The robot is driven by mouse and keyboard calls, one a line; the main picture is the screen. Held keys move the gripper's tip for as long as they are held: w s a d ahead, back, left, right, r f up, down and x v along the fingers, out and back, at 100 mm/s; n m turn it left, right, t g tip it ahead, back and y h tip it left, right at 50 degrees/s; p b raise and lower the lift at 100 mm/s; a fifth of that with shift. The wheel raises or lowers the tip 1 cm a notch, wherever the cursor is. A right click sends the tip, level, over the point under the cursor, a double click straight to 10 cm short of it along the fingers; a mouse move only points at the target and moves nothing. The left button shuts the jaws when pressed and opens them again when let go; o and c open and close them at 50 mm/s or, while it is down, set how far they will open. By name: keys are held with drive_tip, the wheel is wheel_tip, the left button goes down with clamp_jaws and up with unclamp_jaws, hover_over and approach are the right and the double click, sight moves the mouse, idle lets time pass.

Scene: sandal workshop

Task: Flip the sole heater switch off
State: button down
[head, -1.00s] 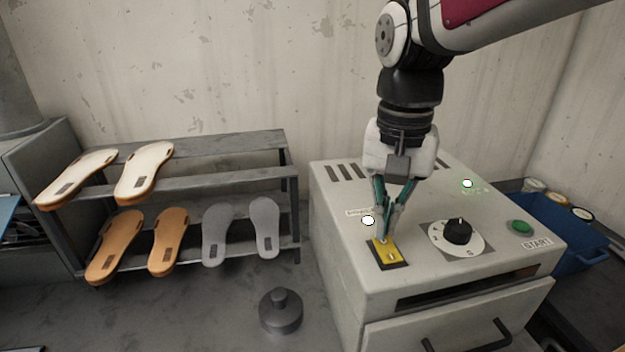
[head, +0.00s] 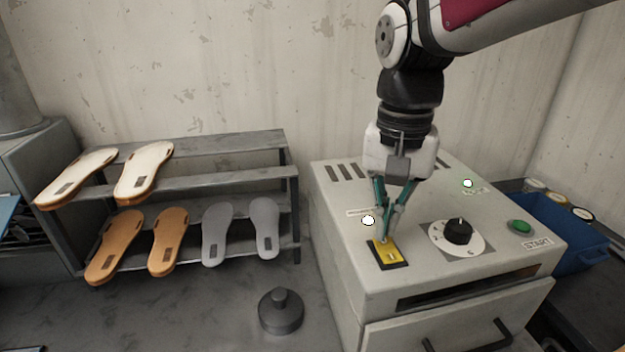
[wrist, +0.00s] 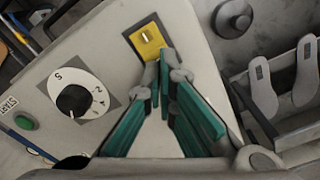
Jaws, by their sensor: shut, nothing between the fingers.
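The sole heater (head: 340,275) is a pale grey box with a sloping top. Its switch (head: 390,256) is a yellow plate on a black base, near the top's left front edge. A white lamp (head: 368,220) behind the switch looks lit. My gripper (head: 386,238) is shut and empty, pointing down, with its fingertips at the rear edge of the switch. In the wrist view the switch (wrist: 146,41) lies just beyond the tips of my gripper (wrist: 160,58). I cannot tell whether the tips touch it.
A black dial (head: 457,232) and a green START button (head: 520,227) are right of the switch. A rack (head: 215,186) with several soles stands left. A dark round weight (head: 281,315) sits on the table, and a blue bin (head: 575,245) is at the right.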

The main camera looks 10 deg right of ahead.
sight(385, 244)
drive_tip(key=shift+f+b, duration=0.4)
drive_tip(key=shift+f, duration=0.65)
idle(0.5)
drive_tip(key=shift+r, duration=0.1)
drive_tip(key=shift+r+p, duration=2.85)
drive_tip(key=shift+r, duration=0.6)
drive_tip(key=shift+s+r, duration=0.2)
drive_tip(key=shift+s, duration=0.15)
drive_tip(key=s+r+n+t, duration=0.1)
drive_tip(key=s+n+t, duration=0.4)
drive_tip(key=s, duration=0.6)
drive_tip(key=shift+s+r+n+t, duration=0.3)
drive_tip(key=shift+s+n, duration=0.05)
drive_tip(key=shift+n, duration=0.15)
